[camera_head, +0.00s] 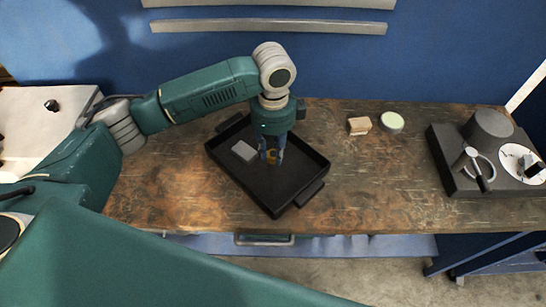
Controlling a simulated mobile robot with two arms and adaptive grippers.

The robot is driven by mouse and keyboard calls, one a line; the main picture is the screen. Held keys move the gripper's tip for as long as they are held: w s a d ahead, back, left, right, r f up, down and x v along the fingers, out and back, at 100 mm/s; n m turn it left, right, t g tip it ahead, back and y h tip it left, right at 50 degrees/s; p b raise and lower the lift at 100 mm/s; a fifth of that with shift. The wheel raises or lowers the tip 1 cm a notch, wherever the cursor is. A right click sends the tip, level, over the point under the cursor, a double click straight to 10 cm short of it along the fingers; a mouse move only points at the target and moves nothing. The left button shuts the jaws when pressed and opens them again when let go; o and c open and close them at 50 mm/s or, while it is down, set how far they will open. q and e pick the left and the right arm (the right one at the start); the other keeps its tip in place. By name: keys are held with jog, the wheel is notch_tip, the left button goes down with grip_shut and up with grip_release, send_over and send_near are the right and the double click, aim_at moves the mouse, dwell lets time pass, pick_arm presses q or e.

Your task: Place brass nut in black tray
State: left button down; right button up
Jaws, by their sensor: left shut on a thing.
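The black tray (296,189) lies on the wooden workbench near its middle. My left gripper (272,157) points down over the tray and is shut on the brass nut (271,155), a small golden piece between the fingertips. I cannot tell whether the nut touches the tray floor or hangs just above it. A grey block (244,151) lies in the left part of the tray, beside the gripper. My right gripper does not show.
A small wooden block (359,126) and a round pale-topped tin (392,122) stand at the back, right of the tray. A dark grey device (452,172) with a dial stands at the far right. The bench (370,185) between is clear.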

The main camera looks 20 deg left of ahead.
aim_at(273, 154)
pick_arm(q)
notch_tip(273, 154, down, 4)
jog(key=shift+f+p, duration=0.1)
jog(key=shift+p, duration=0.2)
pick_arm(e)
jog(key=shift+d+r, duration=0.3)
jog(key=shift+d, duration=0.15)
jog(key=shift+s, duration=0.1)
pick_arm(q)
jog(key=c, duration=1.4)
grip_release()
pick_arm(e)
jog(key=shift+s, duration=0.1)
pick_arm(q)
notch_tip(273, 154, up, 12)
jog(key=shift+r+b, duration=0.1)
jog(key=shift+b, duration=1.1)
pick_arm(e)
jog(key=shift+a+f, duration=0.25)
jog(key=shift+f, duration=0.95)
pick_arm(q)
jog(key=shift+s, duration=0.15)
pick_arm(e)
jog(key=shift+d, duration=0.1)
